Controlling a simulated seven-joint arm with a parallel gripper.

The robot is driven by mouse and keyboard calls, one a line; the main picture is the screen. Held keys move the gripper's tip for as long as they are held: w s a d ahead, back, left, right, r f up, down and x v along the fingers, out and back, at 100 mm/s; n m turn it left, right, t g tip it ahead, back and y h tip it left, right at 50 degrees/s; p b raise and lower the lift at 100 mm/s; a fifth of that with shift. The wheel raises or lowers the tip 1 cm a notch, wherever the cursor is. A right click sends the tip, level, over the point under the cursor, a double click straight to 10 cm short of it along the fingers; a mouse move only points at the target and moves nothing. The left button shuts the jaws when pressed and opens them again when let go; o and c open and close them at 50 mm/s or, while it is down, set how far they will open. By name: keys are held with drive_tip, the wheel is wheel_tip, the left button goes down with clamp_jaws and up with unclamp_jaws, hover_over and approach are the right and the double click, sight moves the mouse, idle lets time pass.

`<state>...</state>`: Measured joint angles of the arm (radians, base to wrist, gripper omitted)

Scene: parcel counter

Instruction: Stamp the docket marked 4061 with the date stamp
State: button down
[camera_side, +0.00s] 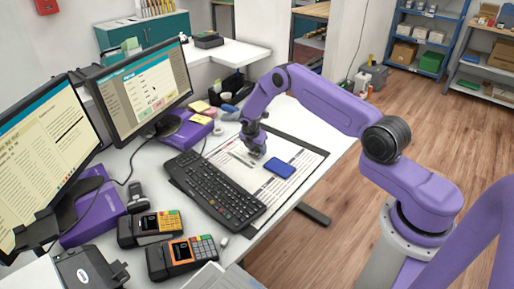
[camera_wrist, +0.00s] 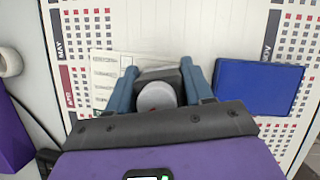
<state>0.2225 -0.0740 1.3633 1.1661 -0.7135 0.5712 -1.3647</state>
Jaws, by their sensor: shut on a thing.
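My gripper (camera_side: 257,150) is low over the desk pad, shut on the date stamp. In the wrist view, my gripper (camera_wrist: 160,92) has its two blue-grey fingers on either side of the stamp (camera_wrist: 158,96), which shows a rounded grey top and a dark body. A pale docket (camera_wrist: 104,80) with printed lines lies on the pad beneath and left of the stamp, partly hidden by the fingers. Its number is not legible. The docket (camera_side: 240,158) also shows left of my gripper in the side view. I cannot tell whether the stamp touches it.
A flat blue pad or case (camera_side: 279,168) lies right of my gripper; it also shows in the wrist view (camera_wrist: 258,88). The calendar desk pad (camera_wrist: 190,22) lies under everything. A black keyboard (camera_side: 214,190), two card terminals (camera_side: 182,256) and monitors (camera_side: 142,88) stand to the left.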

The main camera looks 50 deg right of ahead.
drive_tip(key=shift+r, duration=2.95)
